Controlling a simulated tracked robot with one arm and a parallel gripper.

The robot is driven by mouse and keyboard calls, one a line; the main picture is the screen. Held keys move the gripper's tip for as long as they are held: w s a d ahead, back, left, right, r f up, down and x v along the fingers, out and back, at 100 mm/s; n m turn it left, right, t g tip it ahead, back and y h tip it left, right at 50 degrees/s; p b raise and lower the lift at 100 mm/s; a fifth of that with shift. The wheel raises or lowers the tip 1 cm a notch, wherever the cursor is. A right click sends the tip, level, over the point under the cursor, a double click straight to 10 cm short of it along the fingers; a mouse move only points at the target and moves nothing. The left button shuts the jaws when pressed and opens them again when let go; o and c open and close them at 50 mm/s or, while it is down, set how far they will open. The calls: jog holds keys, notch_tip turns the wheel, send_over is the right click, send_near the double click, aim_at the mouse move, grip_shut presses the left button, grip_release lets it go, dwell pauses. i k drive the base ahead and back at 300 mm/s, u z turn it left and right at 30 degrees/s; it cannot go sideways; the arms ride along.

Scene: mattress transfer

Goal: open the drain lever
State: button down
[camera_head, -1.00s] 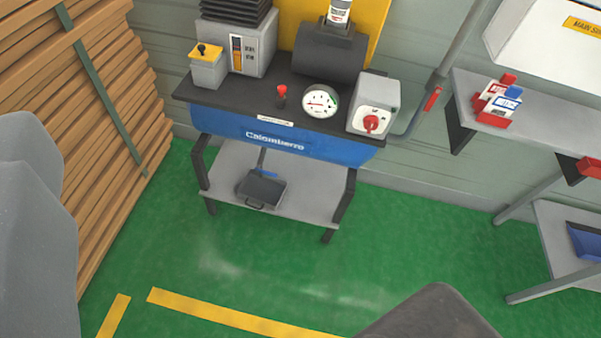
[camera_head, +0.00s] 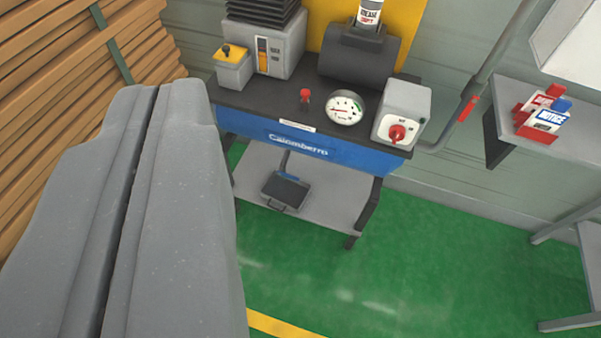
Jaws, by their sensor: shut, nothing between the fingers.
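My gripper (camera_head: 155,96) is large at the left of the view, its two grey fingers shut together with a thin seam between them and nothing held. A blue compressor bench (camera_head: 265,133) stands beyond it to the right. On its dark top are a small red-topped lever (camera_head: 305,97), a round white gauge (camera_head: 345,108) and a grey box with a red rotary knob (camera_head: 397,132). A red handle (camera_head: 467,108) sits on the grey pipe at the right. I cannot tell which of these is the drain lever. My fingers appear apart from all of them.
A stack of wooden planks (camera_head: 60,60) is at the left. A grey side shelf with red and blue notice boxes (camera_head: 540,115) is at the right. Green floor (camera_head: 440,270) is open in front.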

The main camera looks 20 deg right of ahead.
aim_at(280, 172)
jog(key=i, duration=0.9)
jog(key=u, duration=0.05)
